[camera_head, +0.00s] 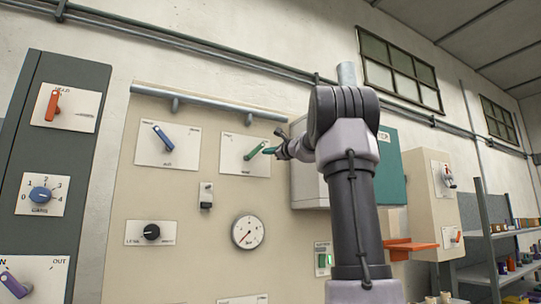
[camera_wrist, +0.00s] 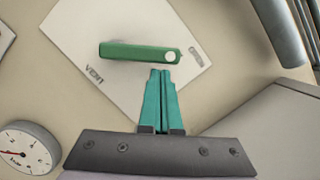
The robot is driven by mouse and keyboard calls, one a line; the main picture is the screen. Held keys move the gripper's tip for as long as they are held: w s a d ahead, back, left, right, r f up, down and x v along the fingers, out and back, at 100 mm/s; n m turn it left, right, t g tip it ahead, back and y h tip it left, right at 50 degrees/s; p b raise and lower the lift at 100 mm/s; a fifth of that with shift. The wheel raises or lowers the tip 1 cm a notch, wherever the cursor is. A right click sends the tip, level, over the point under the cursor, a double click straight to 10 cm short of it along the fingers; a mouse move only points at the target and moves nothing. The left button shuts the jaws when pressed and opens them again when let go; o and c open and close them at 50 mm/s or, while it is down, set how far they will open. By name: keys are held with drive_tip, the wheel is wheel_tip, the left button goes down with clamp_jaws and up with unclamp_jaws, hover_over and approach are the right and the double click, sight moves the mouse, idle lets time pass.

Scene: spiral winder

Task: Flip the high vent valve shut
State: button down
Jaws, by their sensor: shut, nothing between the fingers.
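The vent valve has a green lever handle (camera_head: 255,151) on a white plate (camera_head: 233,166) on the beige panel. In the wrist view the green handle (camera_wrist: 135,51) lies across its plate (camera_wrist: 75,30), with its pale pivot at the right end. The word VENT is printed beside its left part, and a small second label lies beyond the pivot. My gripper (camera_head: 268,151) is at the plate's right side. In the wrist view its teal fingers (camera_wrist: 161,71) are shut and empty, just below the pivot end. I cannot tell whether they touch the handle.
A blue lever (camera_head: 163,138) sits on a plate to the left. Below are a small switch (camera_head: 206,195), a black knob (camera_head: 152,232) and a round gauge (camera_head: 248,231). A pipe (camera_head: 200,104) runs along the panel top. A grey box (camera_head: 307,180) stands close right.

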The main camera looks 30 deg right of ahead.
sight(261, 145)
drive_tip(key=shift+a+r+n+g, duration=0.3)
drive_tip(key=shift+r+n, duration=0.2)
drive_tip(key=shift+n, duration=0.5)
drive_tip(key=r+n, duration=0.1)
drive_tip(key=n, duration=0.1)
drive_tip(key=a+n, duration=0.1)
drive_tip(key=shift+r+n+g+y, duration=0.3)
drive_tip(key=shift+r+n+y, duration=0.1)
drive_tip(key=shift+s+a+r+n+g+h, duration=0.1)
drive_tip(key=shift+a+r+n+g+h, duration=0.25)
drive_tip(key=shift+a+n, duration=1.3)
drive_tip(key=shift+a+r+n+g+h, duration=0.2)
drive_tip(key=shift+a+n+g, duration=0.55)
drive_tip(key=shift+n, duration=1.65)
drive_tip(key=shift+s+a+r+n+g+h, duration=0.1)
drive_tip(key=shift+a+r+n+g+h, duration=0.15)
drive_tip(key=shift+a+n, duration=1.45)
drive_tip(key=shift+d+f+n, duration=0.1)
drive_tip(key=shift+d+n, duration=0.25)
drive_tip(key=shift+n, duration=0.1)
